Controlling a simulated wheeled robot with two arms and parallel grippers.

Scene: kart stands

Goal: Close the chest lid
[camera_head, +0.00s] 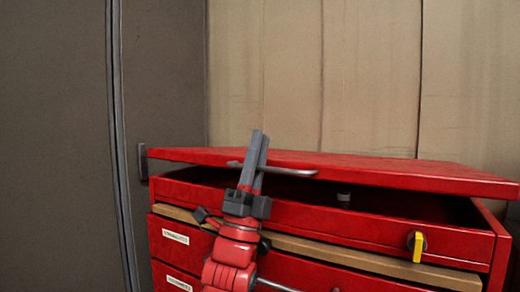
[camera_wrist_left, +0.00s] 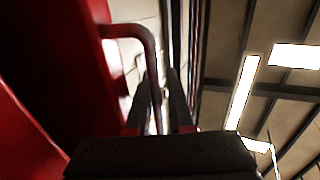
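The red chest (camera_head: 330,228) has its red lid (camera_head: 400,172) partly raised, with a dark gap between lid and body. A grey bar handle (camera_head: 292,171) runs along the lid's front edge. My left gripper (camera_head: 259,142) points up at this handle. In the left wrist view the bent handle (camera_wrist_left: 153,60) runs down between the fingers of my left gripper (camera_wrist_left: 162,85). A bright gap shows beside the handle, so the fingers look open around it, not clamped. The lid (camera_wrist_left: 35,70) fills the left of that view. My right gripper is in neither view.
The chest front has a yellow key or latch (camera_head: 417,246), a wooden strip (camera_head: 350,262) and labelled drawers (camera_head: 175,238). A small dark object (camera_head: 344,196) shows inside the opening. A grey cabinet (camera_head: 55,150) stands at left and a beige panelled wall (camera_head: 330,75) behind.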

